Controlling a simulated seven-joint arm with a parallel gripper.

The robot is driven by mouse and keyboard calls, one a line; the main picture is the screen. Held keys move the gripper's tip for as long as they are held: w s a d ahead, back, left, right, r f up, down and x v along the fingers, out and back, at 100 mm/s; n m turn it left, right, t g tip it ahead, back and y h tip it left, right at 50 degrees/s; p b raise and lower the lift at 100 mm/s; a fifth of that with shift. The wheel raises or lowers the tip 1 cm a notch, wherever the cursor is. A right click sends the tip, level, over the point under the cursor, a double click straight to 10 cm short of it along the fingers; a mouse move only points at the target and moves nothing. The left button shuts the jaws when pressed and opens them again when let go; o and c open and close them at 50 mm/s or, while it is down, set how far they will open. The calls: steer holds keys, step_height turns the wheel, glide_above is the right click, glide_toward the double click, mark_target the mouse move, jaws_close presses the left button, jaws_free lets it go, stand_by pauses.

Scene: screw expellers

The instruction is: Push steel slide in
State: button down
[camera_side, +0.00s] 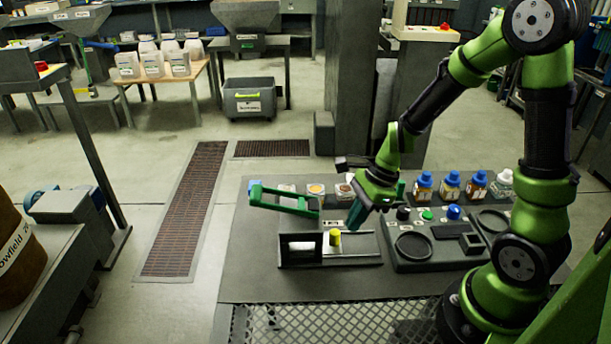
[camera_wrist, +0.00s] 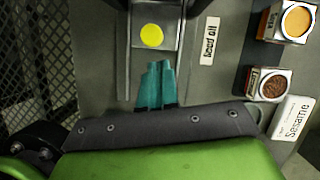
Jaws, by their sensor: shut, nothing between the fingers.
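The steel slide (camera_side: 358,245) lies in a low dark frame (camera_side: 283,262) on the bench. A yellow round knob (camera_side: 335,238) stands upright on it, beside the dark upright housing at the frame's left end. In the wrist view the yellow knob (camera_wrist: 152,36) shows from above, on the grey slide (camera_wrist: 150,62) between two rails. My gripper (camera_side: 353,224) has teal fingers, closed together and empty, just right of the knob and slightly above the slide. In the wrist view the fingertips (camera_wrist: 158,66) point at the knob with a gap between.
A green handle frame (camera_side: 284,200) stands behind the slide frame. A control panel (camera_side: 432,262) with buttons is to the right, with several blue-capped bottles (camera_side: 449,184) behind. Small sample tins (camera_wrist: 297,20) and a white label (camera_wrist: 209,41) lie beside the rails.

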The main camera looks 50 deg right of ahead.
steer(key=shift+s+d+r, duration=0.1)
steer(key=shift+s+d, duration=0.15)
steer(key=shift+d, duration=0.25)
steer(key=shift+s+d+r, duration=0.1)
steer(key=shift+s+d, duration=0.1)
steer(key=shift+d, duration=0.3)
steer(key=v, duration=1)
steer(key=s+a+r+n+t+h, duration=0.1)
steer(key=a+r+n, duration=0.3)
steer(key=n, duration=0.6)
steer(key=s+a+r+n+t, duration=0.3)
steer(key=a+r+n+t, duration=0.1)
steer(key=n, duration=0.6)
step_height(320, 180, up, 2)
steer(key=shift+s+a+r+h, duration=0.1)
steer(key=shift+s+a+h, duration=0.25)
steer(key=shift+a, duration=0.4)
steer(key=shift+w, duration=0.1)
